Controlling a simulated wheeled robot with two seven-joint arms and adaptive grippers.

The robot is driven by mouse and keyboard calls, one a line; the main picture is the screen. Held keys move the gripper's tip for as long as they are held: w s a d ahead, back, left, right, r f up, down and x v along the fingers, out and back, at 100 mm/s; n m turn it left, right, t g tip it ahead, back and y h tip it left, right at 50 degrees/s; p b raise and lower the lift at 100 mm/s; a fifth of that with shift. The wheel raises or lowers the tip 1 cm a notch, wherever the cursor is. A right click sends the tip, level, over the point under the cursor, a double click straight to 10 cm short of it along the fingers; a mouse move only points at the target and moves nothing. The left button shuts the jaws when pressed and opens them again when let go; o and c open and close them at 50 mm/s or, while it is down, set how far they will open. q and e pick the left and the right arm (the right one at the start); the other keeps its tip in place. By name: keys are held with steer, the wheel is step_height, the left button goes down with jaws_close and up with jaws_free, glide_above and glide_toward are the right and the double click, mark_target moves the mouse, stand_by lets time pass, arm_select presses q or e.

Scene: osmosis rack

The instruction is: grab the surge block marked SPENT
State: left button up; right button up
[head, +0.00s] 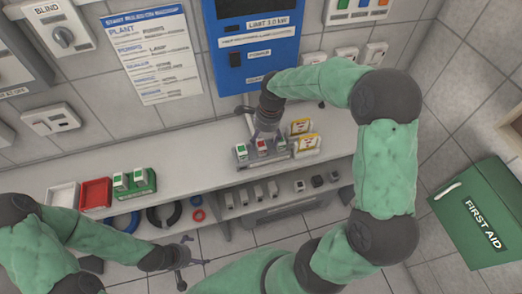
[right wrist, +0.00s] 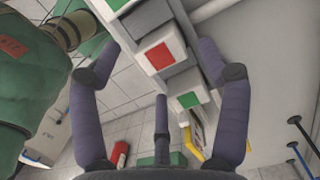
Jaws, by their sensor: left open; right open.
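A grey rack (head: 242,160) on the shelf holds a row of white blocks. A red-faced block (head: 262,146) sits between two green-faced ones (head: 241,150); I cannot read any marking. My right gripper (head: 262,133) is open just above this row. In the right wrist view the red-faced block (right wrist: 160,57) shows between the spread fingers of my right gripper (right wrist: 155,70), with a green-faced block (right wrist: 188,101) nearer the palm side. I cannot tell whether any finger touches a block. My left gripper (head: 192,262) is open and empty, low in front of the shelf.
A green holder (head: 134,192) with two green-faced blocks, a red tray (head: 96,193) and a white tray (head: 62,195) stand on the shelf (head: 200,160) at left. Yellow-and-white boxes (head: 305,143) stand right beside the rack. A green first aid box (head: 480,215) is at far right.

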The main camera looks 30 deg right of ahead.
mark_target(261, 144)
steer(key=f, duration=0.2)
steer(key=f+b, duration=0.1)
steer(key=shift+w+a+f, duration=0.1)
steer(key=shift+a+f, duration=0.2)
steer(key=shift+f, duration=0.1)
steer(key=shift+c, duration=0.3)
steer(key=c, duration=1.4)
steer(key=shift+r, duration=0.1)
